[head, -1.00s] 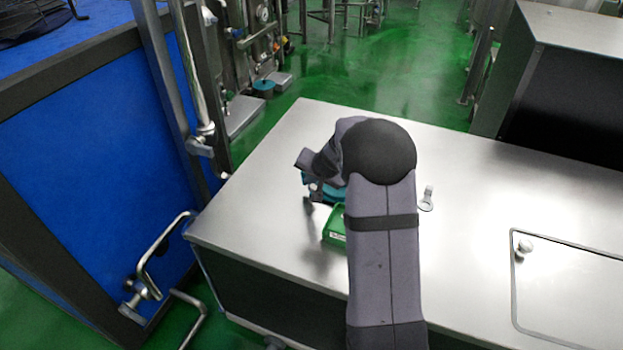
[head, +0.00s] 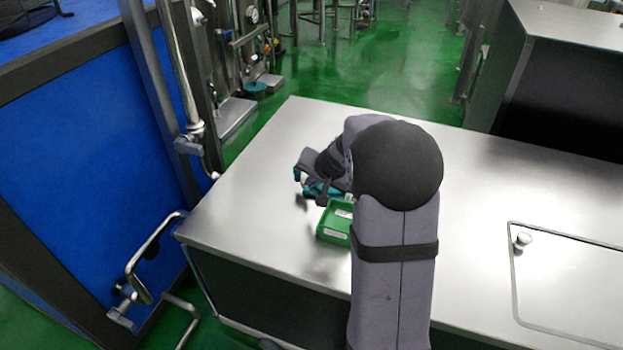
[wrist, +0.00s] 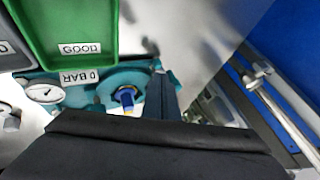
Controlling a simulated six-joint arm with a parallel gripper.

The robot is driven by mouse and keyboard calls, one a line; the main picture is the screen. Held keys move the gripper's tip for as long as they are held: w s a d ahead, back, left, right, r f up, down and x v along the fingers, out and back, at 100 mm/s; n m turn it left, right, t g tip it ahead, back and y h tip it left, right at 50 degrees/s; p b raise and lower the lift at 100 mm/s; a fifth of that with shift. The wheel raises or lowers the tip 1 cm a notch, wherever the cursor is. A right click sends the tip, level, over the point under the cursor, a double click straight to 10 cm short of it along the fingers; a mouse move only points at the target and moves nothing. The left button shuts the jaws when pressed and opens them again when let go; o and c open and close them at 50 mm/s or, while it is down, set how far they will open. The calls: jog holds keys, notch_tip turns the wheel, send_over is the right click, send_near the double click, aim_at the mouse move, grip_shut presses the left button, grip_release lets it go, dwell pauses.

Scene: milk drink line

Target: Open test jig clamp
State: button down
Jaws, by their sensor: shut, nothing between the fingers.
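The teal test jig (wrist: 78,92) stands on the steel table, with a dial gauge (wrist: 44,93) and a "0 BAR" label. Its round teal part has a blue and yellow centre (wrist: 127,97). In the head view the jig (head: 314,187) shows only partly, beneath my wrist. My gripper (wrist: 168,92) is shut and empty. A narrow dark upright, which seems to be its fingers, is close beside the round part's right side; I cannot tell whether they touch. The clamp's lever and its position are not clear, as my dark gripper body covers the lower wrist view.
A green tray (head: 334,224) sits in front of the jig; its "GOOD" label (wrist: 80,48) shows in the wrist view. The steel table (head: 245,215) is clear to the left. A hatch with a knob (head: 522,240) is at right. A blue panel (head: 95,150) stands beyond the left edge.

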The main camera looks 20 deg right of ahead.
jog(key=s+a+r+p, duration=0.1)
jog(key=s+a+r, duration=0.1)
jog(key=s+r, duration=0.2)
notch_tip(320, 180, up, 2)
jog(key=shift+r, duration=0.1)
jog(key=shift+s, duration=0.15)
jog(key=s+a+f+g, duration=0.1)
jog(key=s+f, duration=0.1)
jog(key=s, duration=0.2)
jog(key=s+a+f+n+g, duration=0.1)
jog(key=s+f+g, duration=0.1)
jog(key=s+f, duration=0.1)
jog(key=s+a+f+n+g+y, duration=0.1)
jog(key=s+f+g, duration=0.1)
jog(key=s, duration=0.4)
jog(key=shift+a+f, duration=0.4)
jog(key=shift+f, duration=0.2)
jog(key=s+a+f+n+g+h, duration=0.1)
jog(key=s+a+n+g, duration=0.15)
jog(key=s, duration=0.45)
jog(key=s+a+f+n+g, duration=0.1)
jog(key=s+a+n, duration=0.2)
jog(key=s, duration=0.3)
notch_tip(320, 180, up, 16)
jog(key=w+a+n+t+p, duration=0.1)
jog(key=a+p, duration=0.2)
jog(key=p, duration=1.2)
jog(key=shift+r, duration=0.15)
jog(key=shift+n, duration=0.25)
